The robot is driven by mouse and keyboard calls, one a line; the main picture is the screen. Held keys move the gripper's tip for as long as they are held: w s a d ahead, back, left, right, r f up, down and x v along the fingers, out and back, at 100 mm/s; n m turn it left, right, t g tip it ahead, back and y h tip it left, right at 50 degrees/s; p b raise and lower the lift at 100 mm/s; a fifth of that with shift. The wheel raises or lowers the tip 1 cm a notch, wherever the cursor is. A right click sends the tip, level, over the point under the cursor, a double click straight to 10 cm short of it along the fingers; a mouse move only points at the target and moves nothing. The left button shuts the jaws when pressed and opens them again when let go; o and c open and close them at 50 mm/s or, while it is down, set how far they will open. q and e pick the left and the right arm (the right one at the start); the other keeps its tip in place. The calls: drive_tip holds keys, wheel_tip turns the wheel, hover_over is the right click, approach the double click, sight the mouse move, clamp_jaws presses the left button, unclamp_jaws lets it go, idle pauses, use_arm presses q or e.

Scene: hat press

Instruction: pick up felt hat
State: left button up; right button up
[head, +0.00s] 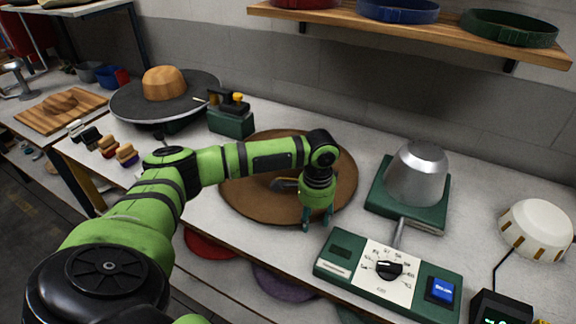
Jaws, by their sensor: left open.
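I cannot tell for certain which thing is the felt hat. Flat round felt-like pieces, a red one (209,246) and a purple one (283,284), show partly below the table's front edge. A wide brown disc (250,202) lies on the white table (390,130), partly hidden by my left arm. My left gripper (318,219) points down, open, with nothing seen between its fingers, by the disc's right front edge. Whether it touches the disc is unclear. My right gripper is not in view.
A tan dome (164,82) stands on a dark round platter (200,92) at back left. A metal cone (416,172) on a green base and a green dial box (345,248) stand right. A white domed piece (537,228) is far right. A wooden shelf (420,28) hangs behind.

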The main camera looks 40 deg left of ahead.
use_arm(q)
drive_tip(key=shift+c, duration=0.8)
clamp_jaws()
drive_tip(key=shift+r, duration=0.25)
wheel_tip(320, 180, up, 18)
drive_tip(key=b, duration=0.1)
drive_tip(key=shift+b, duration=0.3)
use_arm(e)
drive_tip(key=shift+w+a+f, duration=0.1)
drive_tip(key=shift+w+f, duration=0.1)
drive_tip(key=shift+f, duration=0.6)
use_arm(q)
drive_tip(key=shift+f, duration=0.2)
